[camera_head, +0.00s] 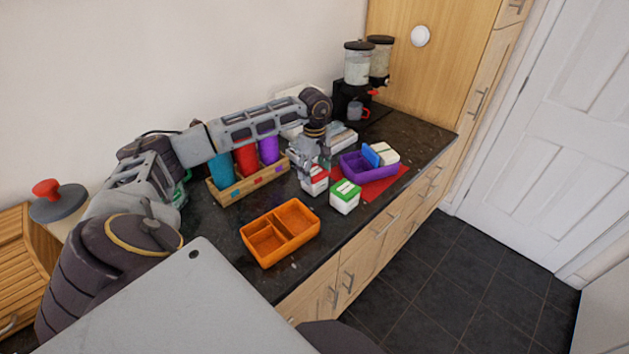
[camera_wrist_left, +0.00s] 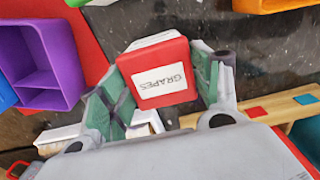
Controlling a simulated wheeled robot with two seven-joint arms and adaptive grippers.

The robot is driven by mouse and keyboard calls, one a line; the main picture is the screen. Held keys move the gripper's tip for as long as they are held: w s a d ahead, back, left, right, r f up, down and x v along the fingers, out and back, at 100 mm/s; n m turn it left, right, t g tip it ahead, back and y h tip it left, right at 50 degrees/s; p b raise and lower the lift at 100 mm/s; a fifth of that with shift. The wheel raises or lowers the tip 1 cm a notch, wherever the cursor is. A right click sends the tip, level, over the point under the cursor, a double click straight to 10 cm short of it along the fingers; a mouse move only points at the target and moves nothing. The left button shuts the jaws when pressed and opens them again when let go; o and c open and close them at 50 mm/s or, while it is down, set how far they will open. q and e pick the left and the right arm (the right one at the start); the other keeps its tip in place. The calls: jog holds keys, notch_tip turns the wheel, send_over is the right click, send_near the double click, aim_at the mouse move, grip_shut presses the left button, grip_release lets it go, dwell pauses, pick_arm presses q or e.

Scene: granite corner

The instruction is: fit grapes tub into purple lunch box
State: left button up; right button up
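The grapes tub (camera_head: 315,181) is white with a red lid. It is at or close to the counter, left of the purple lunch box (camera_head: 371,169). In the left wrist view the lid of the grapes tub (camera_wrist_left: 160,78) faces the camera. My left gripper (camera_head: 312,165) reaches down over the tub. Its green-padded fingers (camera_wrist_left: 158,85) lie on either side of the tub, very near its sides; whether they press on it is unclear. The purple lunch box also shows in the left wrist view (camera_wrist_left: 62,62). It holds a blue item and a white-lidded tub. My right gripper is out of view.
A green-lidded tub (camera_head: 345,197) stands close by on the right. An orange lunch box (camera_head: 281,233) lies nearer. A wooden rack (camera_head: 252,182) with coloured cups is behind left. A red mat (camera_head: 384,187) lies under the purple box. Dispensers (camera_head: 358,66) stand at the far end.

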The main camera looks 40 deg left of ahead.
aim_at(315, 171)
pick_arm(q)
jog(key=c, duration=0.5)
jog(key=shift+r, duration=0.1)
notch_tip(315, 171, up, 10)
jog(key=shift+b, duration=0.4)
dwell(0.4)
